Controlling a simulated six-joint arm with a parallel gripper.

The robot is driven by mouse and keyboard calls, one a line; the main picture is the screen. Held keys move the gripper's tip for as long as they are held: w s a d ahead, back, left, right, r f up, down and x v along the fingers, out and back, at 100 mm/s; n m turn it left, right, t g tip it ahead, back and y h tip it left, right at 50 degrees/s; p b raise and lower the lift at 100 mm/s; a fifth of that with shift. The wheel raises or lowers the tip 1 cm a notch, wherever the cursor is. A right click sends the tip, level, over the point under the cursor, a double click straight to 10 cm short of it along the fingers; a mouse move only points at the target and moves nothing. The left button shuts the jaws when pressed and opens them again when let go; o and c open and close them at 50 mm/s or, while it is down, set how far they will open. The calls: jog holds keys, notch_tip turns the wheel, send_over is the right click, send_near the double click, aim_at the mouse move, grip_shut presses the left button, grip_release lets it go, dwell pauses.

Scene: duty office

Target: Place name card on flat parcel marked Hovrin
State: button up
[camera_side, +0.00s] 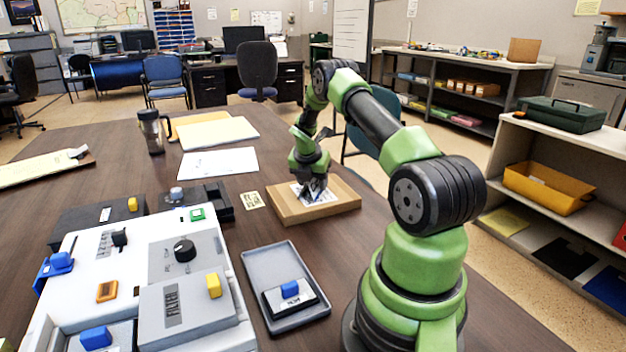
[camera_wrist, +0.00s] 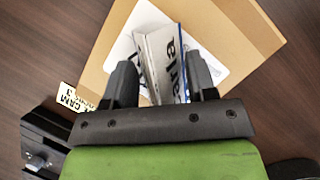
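The flat parcel (camera_side: 335,206) is a tan, low box on the table with a white label (camera_wrist: 211,58) on top. No name on the label is readable. A white and grey folded card (camera_wrist: 162,55) with large dark lettering, partly hidden, is over the label in the wrist view. My gripper (camera_wrist: 162,78) is pointed down at the parcel, with one finger on each side of the card. The fingers are wide apart, with a gap beside the left finger. In the side view, my gripper (camera_side: 313,192) is low over the parcel and hides most of the card.
A small printed tag (camera_side: 252,200) lies left of the parcel. A grey tray (camera_side: 262,263) holding a block with a blue knob is nearer the camera. A control panel (camera_side: 70,262) fills the front left. Papers (camera_side: 217,163) and a dark cup (camera_side: 153,133) stand farther back.

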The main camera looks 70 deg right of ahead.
jog(key=shift+o, duration=1.2)
jog(key=v, duration=1.1)
jog(key=shift+r, duration=0.4)
jog(key=a+r+m+t+y, duration=0.2)
jog(key=a+r+m+t, duration=0.2)
jog(key=a+r+m, duration=0.9)
jog(key=s+a+r+m+t+y, duration=0.1)
jog(key=s+a+m, duration=0.3)
jog(key=a, duration=0.6)
jog(key=s+a+r+m+t+y, duration=0.2)
jog(key=s+a+m, duration=0.3)
jog(key=s+a, duration=0.3)
jog(key=a+y, duration=0.1)
jog(key=a, duration=0.2)
jog(key=shift+s+a+y, duration=0.25)
jog(key=shift+s+y, duration=0.05)
jog(key=shift+r, duration=0.1)
